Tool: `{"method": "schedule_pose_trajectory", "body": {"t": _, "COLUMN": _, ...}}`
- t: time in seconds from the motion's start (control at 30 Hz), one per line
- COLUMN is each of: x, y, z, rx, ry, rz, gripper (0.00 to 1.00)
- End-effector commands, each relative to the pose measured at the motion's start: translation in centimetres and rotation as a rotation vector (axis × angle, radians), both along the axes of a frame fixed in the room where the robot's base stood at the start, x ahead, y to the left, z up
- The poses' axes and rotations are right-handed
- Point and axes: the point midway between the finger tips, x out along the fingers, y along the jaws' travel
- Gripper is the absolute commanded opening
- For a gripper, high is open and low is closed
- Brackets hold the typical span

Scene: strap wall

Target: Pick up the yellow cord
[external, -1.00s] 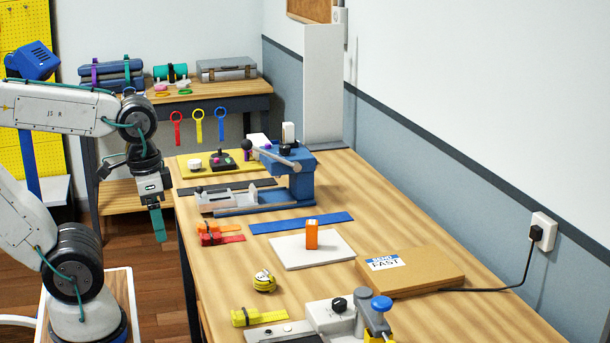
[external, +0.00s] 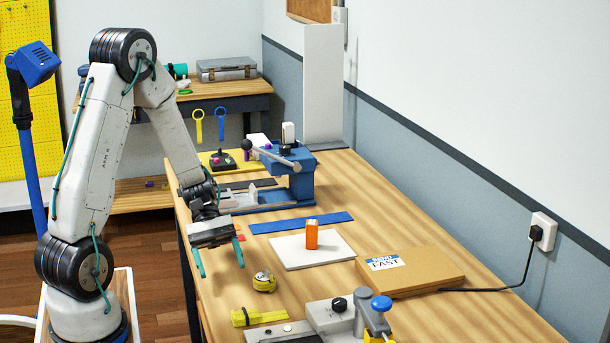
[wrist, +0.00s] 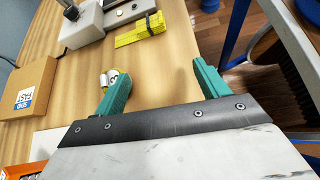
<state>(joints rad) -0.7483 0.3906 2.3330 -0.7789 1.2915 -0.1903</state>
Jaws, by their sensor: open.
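A flat yellow folded strap (external: 270,316) with a black band lies on the bench near its front edge; it is the most cord-like yellow thing on the bench. It also shows at the top of the wrist view (wrist: 140,30), beyond my fingertips. My gripper (external: 220,263) points down over the left part of the bench, behind and left of the strap. In the wrist view its green fingers (wrist: 157,78) are spread apart with nothing between them.
A grey device (external: 330,318) with black and blue knobs stands right of the strap. A white board with an orange block (external: 312,235) and a cardboard box (external: 420,272) lie farther right.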

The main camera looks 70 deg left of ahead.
Motion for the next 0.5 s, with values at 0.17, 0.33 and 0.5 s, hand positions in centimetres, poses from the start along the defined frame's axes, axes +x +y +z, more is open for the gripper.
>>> {"method": "schedule_pose_trajectory", "body": {"t": 0.17, "x": 3.6, "y": 2.3, "z": -2.5, "rx": -0.142, "ry": 0.071, "rz": 0.262, "gripper": 0.74}}
{"method": "schedule_pose_trajectory", "body": {"t": 0.33, "x": 6.3, "y": 2.8, "z": -1.5, "rx": -0.193, "ry": 0.078, "rz": 0.382, "gripper": 0.74}}
{"method": "schedule_pose_trajectory", "body": {"t": 0.5, "x": 6.8, "y": 1.3, "z": -2.1, "rx": -0.199, "ry": 0.094, "rz": 0.384, "gripper": 0.74}}
